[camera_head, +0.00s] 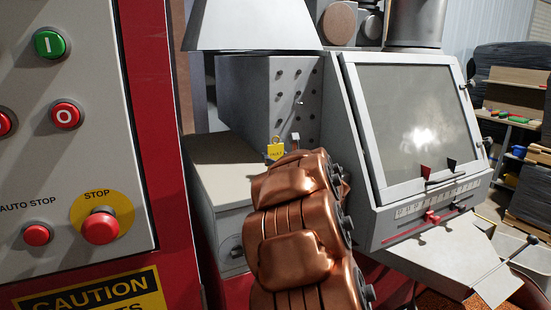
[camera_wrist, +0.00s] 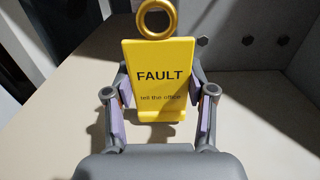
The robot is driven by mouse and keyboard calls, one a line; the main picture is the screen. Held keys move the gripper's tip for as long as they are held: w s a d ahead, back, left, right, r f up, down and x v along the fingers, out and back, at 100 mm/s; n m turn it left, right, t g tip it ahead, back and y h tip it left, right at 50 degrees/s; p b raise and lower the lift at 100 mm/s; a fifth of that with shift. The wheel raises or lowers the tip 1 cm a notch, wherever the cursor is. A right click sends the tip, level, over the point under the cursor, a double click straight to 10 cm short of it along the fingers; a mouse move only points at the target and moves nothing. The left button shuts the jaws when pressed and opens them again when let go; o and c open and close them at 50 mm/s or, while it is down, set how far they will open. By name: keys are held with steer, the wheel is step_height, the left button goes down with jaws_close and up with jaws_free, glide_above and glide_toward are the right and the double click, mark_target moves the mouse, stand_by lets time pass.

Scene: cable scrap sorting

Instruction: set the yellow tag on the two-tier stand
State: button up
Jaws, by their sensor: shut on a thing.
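The yellow tag (camera_wrist: 160,62) reads "FAULT" and has a brass ring at its top. It stands upright between the two fingers of my gripper (camera_wrist: 160,98), which is shut on its side edges. In the head view the tag (camera_head: 275,152) shows small beyond my copper-coloured arm, which hides most of the gripper. Behind the tag is a beige flat top (camera_head: 228,160) with a grey bolted block (camera_head: 262,95) rising at its back. I cannot clearly make out a two-tier stand in either view.
A red-framed control panel (camera_head: 75,150) with push buttons stands close on the left. A grey machine with a sloped window (camera_head: 415,120) and a white chute (camera_head: 470,265) stands on the right. Shelves (camera_head: 510,135) are at the far right. The beige top looks mostly bare.

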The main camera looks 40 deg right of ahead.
steer(key=shift+f, duration=0.3)
steer(key=shift+f+b, duration=0.2)
steer(key=shift+b, duration=0.15)
steer(key=o, duration=0.9)
steer(key=shift+r, duration=0.1)
steer(key=shift+r+p, duration=0.2)
steer(key=shift+p, duration=0.2)
steer(key=b+v, duration=0.2)
steer(key=v, duration=1)
steer(key=shift+w, duration=0.1)
